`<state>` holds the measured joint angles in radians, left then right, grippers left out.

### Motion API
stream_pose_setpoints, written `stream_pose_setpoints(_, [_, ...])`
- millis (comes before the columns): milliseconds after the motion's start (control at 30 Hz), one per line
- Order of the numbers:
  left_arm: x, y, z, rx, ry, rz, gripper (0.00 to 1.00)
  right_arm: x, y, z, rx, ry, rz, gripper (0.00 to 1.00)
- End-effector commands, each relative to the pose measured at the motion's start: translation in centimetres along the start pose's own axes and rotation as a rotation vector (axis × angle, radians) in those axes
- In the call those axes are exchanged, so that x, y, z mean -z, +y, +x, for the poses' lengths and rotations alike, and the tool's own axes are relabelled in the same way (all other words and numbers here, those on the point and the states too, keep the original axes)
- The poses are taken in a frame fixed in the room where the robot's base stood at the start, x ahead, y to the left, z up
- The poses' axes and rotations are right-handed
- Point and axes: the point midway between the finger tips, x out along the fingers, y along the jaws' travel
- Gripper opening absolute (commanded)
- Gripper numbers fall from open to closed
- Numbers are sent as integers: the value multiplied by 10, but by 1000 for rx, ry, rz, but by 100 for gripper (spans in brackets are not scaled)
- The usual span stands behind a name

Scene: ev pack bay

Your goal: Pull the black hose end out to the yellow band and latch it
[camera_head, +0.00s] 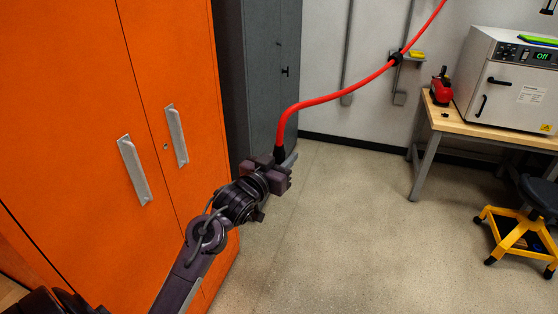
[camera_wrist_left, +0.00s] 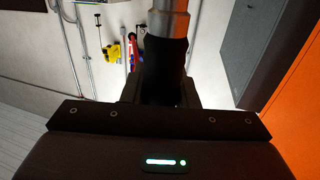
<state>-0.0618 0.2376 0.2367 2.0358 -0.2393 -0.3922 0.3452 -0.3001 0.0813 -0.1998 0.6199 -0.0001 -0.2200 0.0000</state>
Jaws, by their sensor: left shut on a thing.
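A red hose (camera_head: 340,96) hangs down from the upper right of the head view and curves to its black end (camera_head: 280,153). My left gripper (camera_head: 279,172) is shut on the black hose end and holds it in the air near the orange cabinet. In the left wrist view the black hose end (camera_wrist_left: 163,65) stands between the jaws, with a metal tip (camera_wrist_left: 170,5) above it. A black collar (camera_head: 396,58) sits around the hose higher up. I cannot make out a yellow band on the hose. My right gripper is not in view.
An orange cabinet (camera_head: 75,120) with two handles fills the left, and a grey cabinet (camera_head: 262,80) stands behind it. A workbench (camera_head: 490,122) carries a white oven (camera_head: 505,85). A yellow-framed stool (camera_head: 520,235) stands at right. The middle floor is clear.

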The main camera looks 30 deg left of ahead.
Motion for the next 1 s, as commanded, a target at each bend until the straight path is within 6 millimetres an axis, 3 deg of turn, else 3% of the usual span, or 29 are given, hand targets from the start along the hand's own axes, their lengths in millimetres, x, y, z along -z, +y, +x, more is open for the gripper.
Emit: stream_pose_setpoints(1000, [1, 10, 50, 0, 3, -1, 3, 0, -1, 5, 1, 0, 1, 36])
